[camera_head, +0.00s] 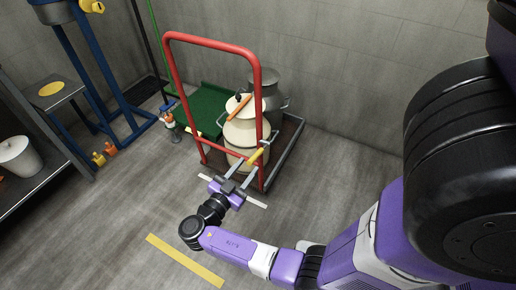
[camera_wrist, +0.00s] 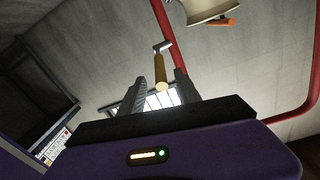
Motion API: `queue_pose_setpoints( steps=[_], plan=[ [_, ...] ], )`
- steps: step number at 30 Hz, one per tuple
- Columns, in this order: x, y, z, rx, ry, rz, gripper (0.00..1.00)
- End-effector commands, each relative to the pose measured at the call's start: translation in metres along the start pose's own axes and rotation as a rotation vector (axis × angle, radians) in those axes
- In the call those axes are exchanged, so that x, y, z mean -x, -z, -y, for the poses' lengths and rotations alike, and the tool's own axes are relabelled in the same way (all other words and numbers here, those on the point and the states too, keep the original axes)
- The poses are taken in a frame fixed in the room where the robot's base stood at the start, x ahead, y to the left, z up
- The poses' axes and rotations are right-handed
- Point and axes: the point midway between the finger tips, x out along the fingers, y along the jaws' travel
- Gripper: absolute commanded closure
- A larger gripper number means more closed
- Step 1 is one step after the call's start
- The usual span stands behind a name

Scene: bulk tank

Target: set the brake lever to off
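The brake lever shows as a yellow grip (camera_head: 256,156) on the right red post of the cart's handle frame. In the wrist view the yellow grip (camera_wrist: 160,72) hangs from a grey bracket that reaches to the red post. My gripper (camera_head: 250,166) is open beside the lever, its fingers pointing at it. In the wrist view the two dark fingers of my gripper (camera_wrist: 162,84) stand apart on either side of the grip's lower end. I cannot tell whether either finger touches it. No marking for off is readable.
The cart's red frame (camera_head: 167,85) rises around the lever. Cream cans (camera_head: 240,130) and a grey can (camera_head: 268,88) stand on the cart. A blue stand (camera_head: 92,62) and a dark bench (camera_head: 40,180) with a white pot are at left. The floor in front is clear.

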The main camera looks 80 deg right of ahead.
Motion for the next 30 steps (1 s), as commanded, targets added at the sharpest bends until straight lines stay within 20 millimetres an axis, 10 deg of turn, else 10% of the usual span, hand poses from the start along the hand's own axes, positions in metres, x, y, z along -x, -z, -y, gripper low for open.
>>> queue_pose_setpoints(
  steps=[16,28,30],
  plan=[
    [-0.068,0.003,0.0,-0.009,-0.008,-0.008,0.6],
    [-0.077,0.003,0.0,-0.009,-0.005,-0.007,0.6],
    [-0.077,0.003,0.0,-0.009,-0.005,-0.007,0.72]
  ],
)
